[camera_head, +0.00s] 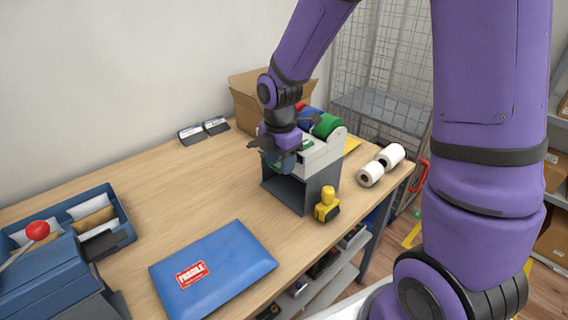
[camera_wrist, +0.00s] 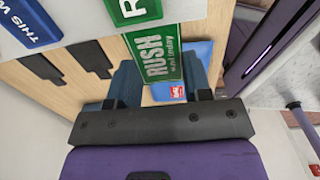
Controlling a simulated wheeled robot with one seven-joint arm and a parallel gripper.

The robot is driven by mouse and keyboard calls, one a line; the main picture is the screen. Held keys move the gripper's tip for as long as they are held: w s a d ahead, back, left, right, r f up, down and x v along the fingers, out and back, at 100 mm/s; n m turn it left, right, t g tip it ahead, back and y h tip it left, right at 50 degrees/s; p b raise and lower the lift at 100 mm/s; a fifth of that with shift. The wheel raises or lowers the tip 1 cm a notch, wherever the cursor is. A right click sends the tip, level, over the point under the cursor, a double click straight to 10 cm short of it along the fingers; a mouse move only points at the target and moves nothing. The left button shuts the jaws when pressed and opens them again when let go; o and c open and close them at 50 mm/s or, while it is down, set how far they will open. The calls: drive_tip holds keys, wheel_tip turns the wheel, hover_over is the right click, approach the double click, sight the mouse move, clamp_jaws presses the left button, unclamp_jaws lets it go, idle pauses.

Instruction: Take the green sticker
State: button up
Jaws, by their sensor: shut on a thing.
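The green sticker (camera_wrist: 152,57), with RUSH in white letters, shows between the two fingers in the wrist view. My gripper (camera_wrist: 160,78) is shut on its edge; it also shows in the head view (camera_head: 276,152), in front of the white label dispenser (camera_head: 322,155). The dispenser holds a green roll (camera_head: 326,125), with blue and red rolls behind it. I cannot tell whether the sticker is free of the dispenser. A blue parcel (camera_head: 238,252) with a red FRAGILE label (camera_head: 191,273) lies flat on the table's front part.
The dispenser stands on a grey open-fronted stand (camera_head: 283,188). A yellow-handled tool (camera_head: 327,203) and white rolls (camera_head: 371,174) are to its right. A cardboard box (camera_head: 241,103) is behind. A blue tray (camera_head: 122,208) is at the left. The table's middle (camera_head: 180,185) is clear.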

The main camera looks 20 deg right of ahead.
drive_tip(key=shift+r, duration=0.15)
drive_tip(key=shift+s+a+r, duration=0.1)
drive_tip(key=shift+a+r, duration=0.2)
drive_tip(key=shift+r, duration=0.4)
drive_tip(key=shift+s+a+r, duration=0.1)
drive_tip(key=shift+a+r, duration=0.15)
drive_tip(key=shift+r, duration=0.4)
drive_tip(key=shift+w+d+r, duration=0.15)
drive_tip(key=shift+r, duration=0.75)
wheel_tip(320, 180, up, 7)
drive_tip(key=shift+d, duration=0.45)
